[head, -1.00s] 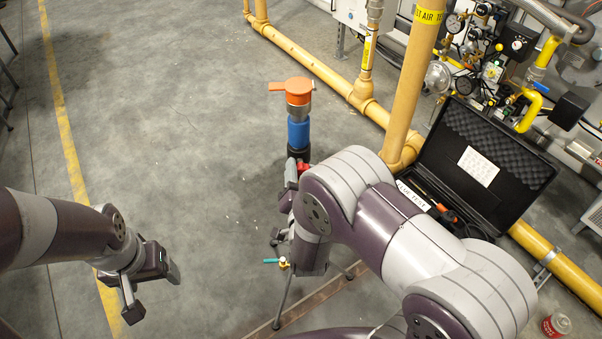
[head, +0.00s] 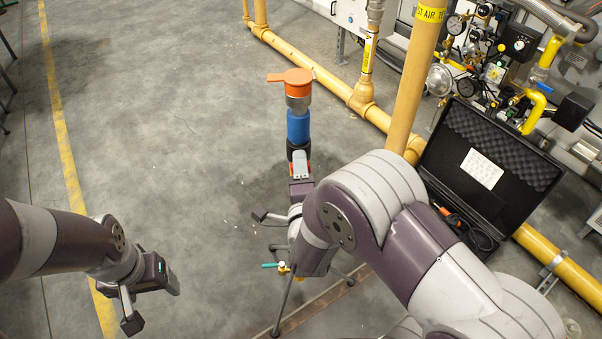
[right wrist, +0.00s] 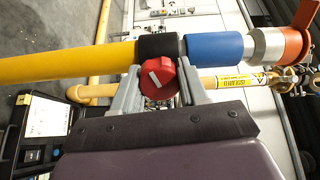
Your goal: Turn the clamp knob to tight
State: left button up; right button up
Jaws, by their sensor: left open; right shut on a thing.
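The red clamp knob (right wrist: 158,78), with a white bar mark slanting across its face, sits beside a black collar (right wrist: 157,46) in the right wrist view. My right gripper (right wrist: 160,86) is shut on the knob, one finger on each side. In the head view my right gripper (head: 300,165) is at the black collar (head: 299,148) of an upright stand, and mostly hides the knob. A blue sleeve (head: 298,126) and an orange cap (head: 297,80) sit above the collar. My left gripper (head: 152,298) is open and empty at lower left, far from the stand.
The stand's tripod legs (head: 284,306) and a small valve with a teal handle (head: 270,266) show beneath my right arm. An open black case (head: 462,190) lies to the right, before yellow pipes (head: 322,73) and gauges.

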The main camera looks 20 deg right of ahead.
jog(key=shift+f+m+b, duration=0.1)
jog(key=shift+m+b, duration=1.1)
jog(key=shift+m, duration=0.8)
jog(key=o, duration=1.1)
jog(key=shift+c, duration=0.2)
jog(key=shift+s, duration=0.1)
jog(key=s+a+p, duration=0.2)
jog(key=s, duration=1)
jog(key=shift+s+a, duration=0.2)
jog(key=shift+w, duration=0.1)
